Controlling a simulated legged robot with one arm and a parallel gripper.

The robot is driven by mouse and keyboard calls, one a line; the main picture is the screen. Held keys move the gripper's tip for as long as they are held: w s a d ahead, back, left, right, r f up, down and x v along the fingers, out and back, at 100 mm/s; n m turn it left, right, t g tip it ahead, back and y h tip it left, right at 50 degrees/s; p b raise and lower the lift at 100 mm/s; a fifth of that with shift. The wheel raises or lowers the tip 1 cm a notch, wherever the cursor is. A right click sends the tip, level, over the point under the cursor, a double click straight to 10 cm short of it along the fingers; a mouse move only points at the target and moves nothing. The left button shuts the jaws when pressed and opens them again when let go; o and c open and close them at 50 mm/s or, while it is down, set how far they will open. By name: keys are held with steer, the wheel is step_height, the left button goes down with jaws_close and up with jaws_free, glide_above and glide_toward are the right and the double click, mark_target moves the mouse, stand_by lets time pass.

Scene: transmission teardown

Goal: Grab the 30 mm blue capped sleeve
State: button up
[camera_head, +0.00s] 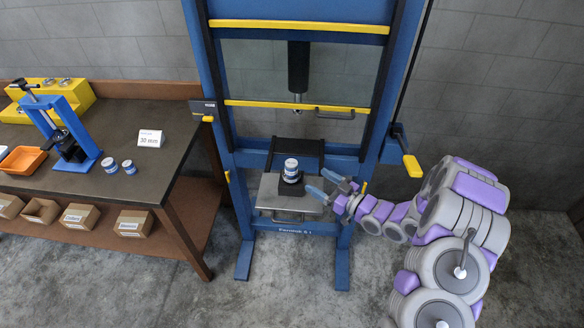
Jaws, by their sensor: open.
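Two small blue and white capped cylinders, the left one (110,165) and the right one (129,167), stand upright on the workbench near a white card (150,139) reading "30 mm". A similar white-topped, blue-banded cylinder (291,165) stands upright on a dark holder on the press bed. I cannot tell their sizes. My gripper (324,184) is open and empty. Its blue fingers point left toward the press bed, just right of the cylinder there and apart from it.
The blue press frame (222,110) has yellow bars and a ram (298,70) above its grey bed (268,196). The workbench (155,172) at left holds a small blue press (60,135), an orange tray (22,159) and a yellow block (75,90). Bare floor lies in front.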

mark_target(296, 168)
steer(key=b+x, duration=0.1)
steer(key=x, duration=0.8)
steer(key=shift+w+a, duration=0.1)
steer(key=shift+a, duration=0.15)
steer(key=shift+b+x, duration=0.65)
steer(key=shift+x, duration=1.9)
steer(key=shift+w+d+f, duration=0.15)
steer(key=shift+c, duration=0.2)
steer(key=c, duration=1.2)
